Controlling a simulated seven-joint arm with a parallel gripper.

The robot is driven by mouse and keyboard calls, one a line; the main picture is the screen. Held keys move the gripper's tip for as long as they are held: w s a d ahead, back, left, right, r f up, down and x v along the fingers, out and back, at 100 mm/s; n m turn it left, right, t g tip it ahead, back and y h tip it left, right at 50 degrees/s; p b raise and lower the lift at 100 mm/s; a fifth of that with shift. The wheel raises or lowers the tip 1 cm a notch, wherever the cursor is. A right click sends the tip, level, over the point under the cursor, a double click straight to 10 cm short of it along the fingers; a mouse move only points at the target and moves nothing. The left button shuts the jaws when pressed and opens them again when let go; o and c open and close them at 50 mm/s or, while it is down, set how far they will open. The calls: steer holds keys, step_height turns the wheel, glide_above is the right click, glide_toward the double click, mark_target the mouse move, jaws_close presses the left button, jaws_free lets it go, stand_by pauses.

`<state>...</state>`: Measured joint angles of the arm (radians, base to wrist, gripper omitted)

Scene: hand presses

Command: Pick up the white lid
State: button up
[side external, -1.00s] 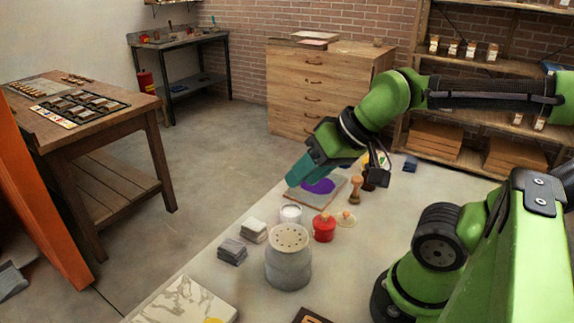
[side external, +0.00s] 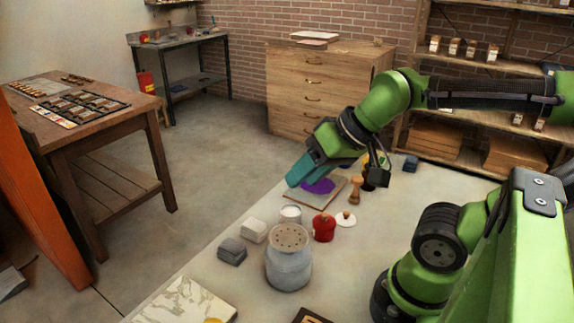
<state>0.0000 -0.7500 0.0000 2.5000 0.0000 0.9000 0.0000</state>
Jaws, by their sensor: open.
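The white lid (side external: 346,220) is a small, flat round disc with a small knob on top. It lies on the pale table just right of a red pot (side external: 324,228). My gripper (side external: 295,179), with teal fingers, is open and points down to the left. It is over the purple patch on a board, behind and to the left of the lid, and does not touch the lid. The gap between the fingers is hard to see from this side.
A wooden stamp (side external: 355,190) stands behind the lid. The table right of the lid is clear.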

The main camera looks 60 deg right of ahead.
steer(key=o, duration=0.4)
steer(key=shift+o, duration=0.2)
